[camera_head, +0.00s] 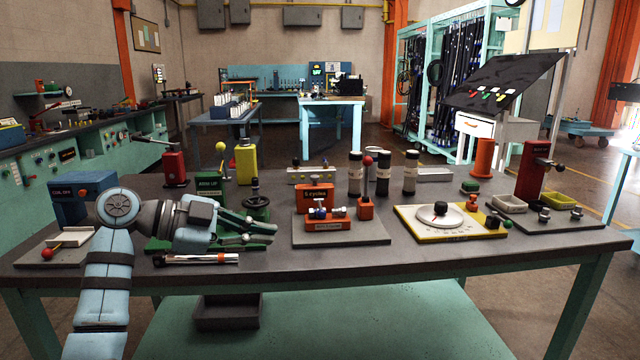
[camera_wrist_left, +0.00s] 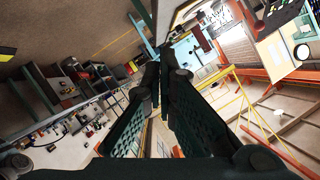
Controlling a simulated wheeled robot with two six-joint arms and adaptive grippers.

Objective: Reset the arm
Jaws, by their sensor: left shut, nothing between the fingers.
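My left arm (camera_head: 110,262) comes up from the lower left of the head view and bends to the right over the left part of the table. My left gripper (camera_head: 270,233) points right, in front of the green device with the black handwheel, and is shut with nothing in it. In the left wrist view its two dark fingers (camera_wrist_left: 160,85) run up the middle and meet near their tips. That view is tilted. My right arm and gripper are not in view.
The grey table (camera_head: 350,258) holds a blue box (camera_head: 85,197), an orange "5 cycles" block (camera_head: 317,200), a round dial on a yellow-edged plate (camera_head: 438,216) and a red press (camera_head: 533,170). A metal tool (camera_head: 197,259) lies below the gripper. The front middle of the table is clear.

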